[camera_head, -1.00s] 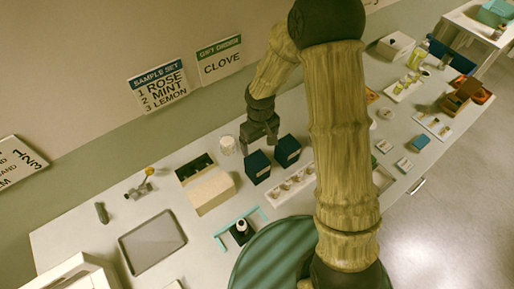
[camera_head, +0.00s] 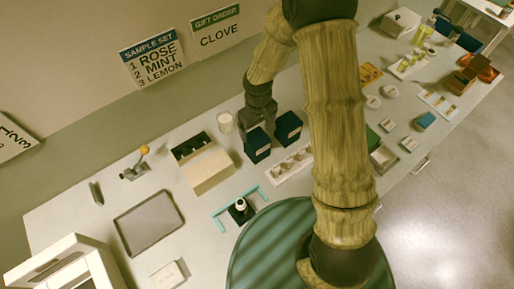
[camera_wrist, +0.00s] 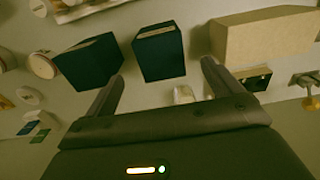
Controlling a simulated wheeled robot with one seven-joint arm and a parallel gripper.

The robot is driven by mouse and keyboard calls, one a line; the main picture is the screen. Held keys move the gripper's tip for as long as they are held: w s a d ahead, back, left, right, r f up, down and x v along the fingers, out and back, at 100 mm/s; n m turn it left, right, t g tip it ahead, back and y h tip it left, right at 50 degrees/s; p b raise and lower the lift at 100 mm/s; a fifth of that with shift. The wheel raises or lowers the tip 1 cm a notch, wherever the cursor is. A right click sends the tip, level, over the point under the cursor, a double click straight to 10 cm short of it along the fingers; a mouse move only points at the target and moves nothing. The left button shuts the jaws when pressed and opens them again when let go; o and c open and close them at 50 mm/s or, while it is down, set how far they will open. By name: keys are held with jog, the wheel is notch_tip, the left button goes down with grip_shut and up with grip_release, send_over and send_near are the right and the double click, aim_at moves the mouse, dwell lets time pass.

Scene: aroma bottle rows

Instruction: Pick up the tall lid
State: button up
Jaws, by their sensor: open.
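Two dark blue-teal boxes stand side by side on the table, a left one (camera_head: 257,145) and a right one (camera_head: 288,128). Either could be the tall lid; I cannot tell which. Both also show in the wrist view, one at the left (camera_wrist: 90,62) and one near the middle (camera_wrist: 158,54). My gripper (camera_wrist: 163,70) is open and empty. Its fingers are spread, with the middle box ahead between them and the other box beyond the left finger. In the head view my gripper (camera_head: 260,116) is just behind the boxes, its fingertips partly hidden.
A tan box with an open dark compartment (camera_head: 209,170) stands left of the boxes. A white tray with round wells (camera_head: 289,165) lies in front. A small glass (camera_head: 225,122) stands behind. A grey tray (camera_head: 150,223) lies at left.

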aim_at(258, 138)
jog(key=shift+f+b, duration=1.95)
jog(key=shift+f, duration=1.05)
notch_tip(258, 138, down, 5)
jog(key=b, duration=0.4)
jog(key=shift+w+a+f, duration=0.15)
jog(key=shift+f, duration=0.05)
jog(key=shift+r, duration=0.1)
jog(key=c, duration=1.1)
jog(key=shift+o, duration=0.2)
jog(key=shift+r, duration=0.1)
notch_tip(258, 138, up, 10)
jog(key=p, duration=0.7)
jog(key=shift+p, duration=0.35)
